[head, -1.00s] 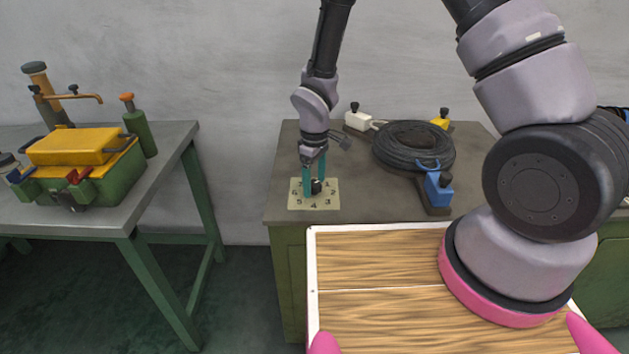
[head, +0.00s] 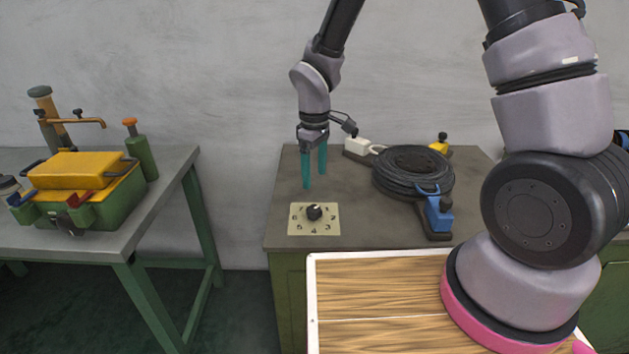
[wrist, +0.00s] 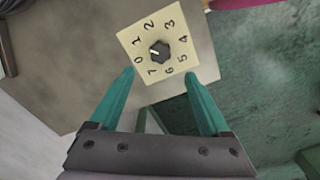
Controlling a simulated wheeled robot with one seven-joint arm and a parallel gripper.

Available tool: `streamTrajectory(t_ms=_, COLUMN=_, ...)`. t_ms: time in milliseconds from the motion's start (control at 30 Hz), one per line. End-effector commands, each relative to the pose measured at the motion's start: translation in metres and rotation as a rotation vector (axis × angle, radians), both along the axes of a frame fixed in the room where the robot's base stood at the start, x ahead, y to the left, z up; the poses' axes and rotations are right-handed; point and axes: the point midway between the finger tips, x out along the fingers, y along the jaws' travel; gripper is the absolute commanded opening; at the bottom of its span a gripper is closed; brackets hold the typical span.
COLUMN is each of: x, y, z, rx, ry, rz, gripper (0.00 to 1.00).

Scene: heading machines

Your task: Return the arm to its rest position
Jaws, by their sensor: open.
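My gripper (head: 314,171) has two teal fingers pointing down. It is open and empty, above the workbench and clear of the dial. The numbered dial plate (head: 325,228) with its black knob (head: 314,212) lies on the bench front, just below my gripper in the head view. In the wrist view the plate (wrist: 188,62) and knob (wrist: 159,51) show beyond the fingertips (wrist: 160,75), with nothing between the fingers touching them. The knob's white mark points toward the 0 and 1 side. My arm rises from the gripper and bends over at the right of the head view.
The green workbench (head: 350,205) also holds a black cable coil (head: 412,168), a blue clamp-like part (head: 438,213), and white (head: 357,146) and yellow (head: 438,146) parts behind. A left table (head: 180,172) carries a yellow-and-green box (head: 90,190). Open floor (head: 240,310) lies between.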

Motion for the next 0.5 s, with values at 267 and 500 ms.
streamTrajectory(t_ms=267, x=0.000, y=0.000, z=0.001, rx=0.000, ry=-0.001, rz=-0.002, gripper=0.81)
streamTrajectory(t_ms=500, x=0.014, y=-0.031, z=0.057, rx=0.027, ry=-0.068, rz=-0.159, gripper=0.81)
